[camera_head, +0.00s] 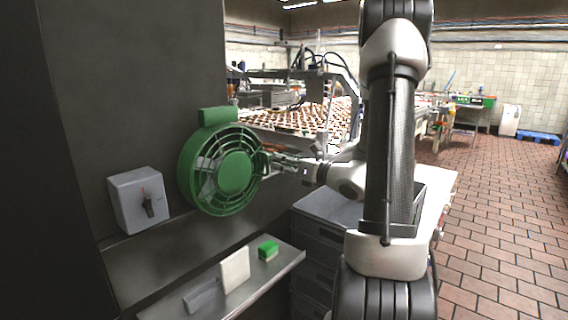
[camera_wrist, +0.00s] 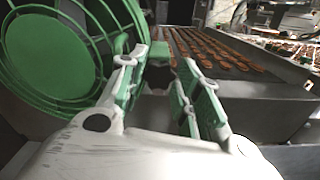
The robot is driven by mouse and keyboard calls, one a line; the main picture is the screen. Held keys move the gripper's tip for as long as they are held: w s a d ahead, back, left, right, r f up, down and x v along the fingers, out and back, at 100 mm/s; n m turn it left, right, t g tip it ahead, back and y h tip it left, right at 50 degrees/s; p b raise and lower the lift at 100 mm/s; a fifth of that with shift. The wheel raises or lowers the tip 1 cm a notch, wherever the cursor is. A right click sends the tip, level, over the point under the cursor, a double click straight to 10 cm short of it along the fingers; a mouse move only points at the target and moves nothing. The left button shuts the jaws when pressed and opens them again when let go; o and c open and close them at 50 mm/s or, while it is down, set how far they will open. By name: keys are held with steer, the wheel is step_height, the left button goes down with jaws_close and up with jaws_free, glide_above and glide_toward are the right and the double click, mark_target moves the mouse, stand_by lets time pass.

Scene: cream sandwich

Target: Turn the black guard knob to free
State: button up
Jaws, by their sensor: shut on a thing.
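The round green fan guard (camera_head: 235,172) is on the dark cabinet wall, left of centre in the head view. It also fills the upper left of the wrist view (camera_wrist: 50,52). My gripper (camera_head: 270,162) is at the guard's right edge. In the wrist view, its two fingers (camera_wrist: 160,64) reach to a green tab (camera_wrist: 159,48) beside the guard. They are shut on a small dark thing there, seemingly the black guard knob; the fingers mostly hide it, and its turn angle cannot be read.
Below, a shelf (camera_head: 215,303) holds a white block (camera_head: 235,268), a green-topped block (camera_head: 268,249) and a grey piece. A conveyor of brown biscuits (camera_wrist: 215,48) lies behind.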

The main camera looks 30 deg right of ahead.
steer(key=o, duration=0.7)
steer(key=shift+o, duration=0.2)
steer(key=shift+s, duration=0.15)
steer(key=v, duration=1.1)
steer(key=shift+s+d, duration=0.15)
steer(key=shift+s, duration=0.25)
